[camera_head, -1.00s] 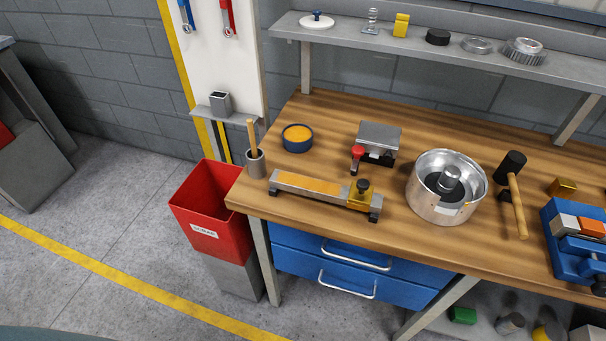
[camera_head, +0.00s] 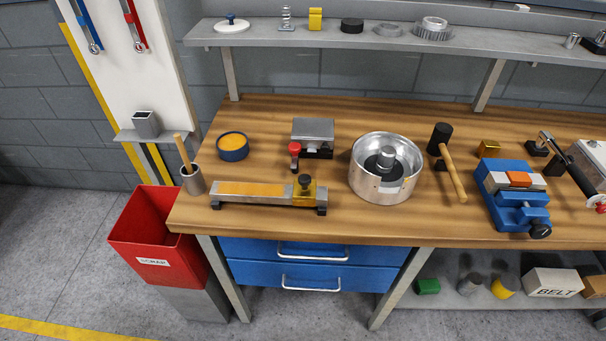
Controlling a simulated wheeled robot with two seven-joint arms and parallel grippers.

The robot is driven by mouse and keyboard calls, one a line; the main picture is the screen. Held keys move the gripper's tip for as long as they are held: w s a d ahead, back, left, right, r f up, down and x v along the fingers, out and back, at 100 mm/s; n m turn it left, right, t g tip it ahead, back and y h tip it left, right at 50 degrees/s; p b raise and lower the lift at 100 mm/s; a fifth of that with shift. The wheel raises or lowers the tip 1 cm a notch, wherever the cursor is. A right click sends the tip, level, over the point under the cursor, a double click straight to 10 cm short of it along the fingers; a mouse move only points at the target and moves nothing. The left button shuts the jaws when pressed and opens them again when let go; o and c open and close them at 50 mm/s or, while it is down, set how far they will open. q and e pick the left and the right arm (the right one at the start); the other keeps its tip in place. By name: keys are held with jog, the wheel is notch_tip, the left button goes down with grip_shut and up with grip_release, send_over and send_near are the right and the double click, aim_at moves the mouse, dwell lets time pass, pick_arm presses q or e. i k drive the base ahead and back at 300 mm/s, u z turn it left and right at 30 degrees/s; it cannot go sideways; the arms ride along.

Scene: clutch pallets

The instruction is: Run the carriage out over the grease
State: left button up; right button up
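A brass carriage (camera_head: 308,193) with a black knob on top sits at the right end of a grey rail (camera_head: 222,198) on the workbench. An orange-yellow strip of grease (camera_head: 254,189) lies along the top of the rail, to the left of the carriage. The rail stands on dark feet near the bench's front edge. Neither of my grippers is in view.
Behind the rail stand a blue tub of orange grease (camera_head: 233,146) and a grey block device with a red knob (camera_head: 313,136). A brush cup (camera_head: 193,180) is left, a metal pot (camera_head: 383,168) right. Further right are a mallet (camera_head: 447,162) and blue vise (camera_head: 512,194).

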aim_at(304, 191)
jog(key=z, duration=1.8)
jog(key=k, duration=0.9)
jog(key=u, duration=1.6)
jog(key=i, duration=0.5)
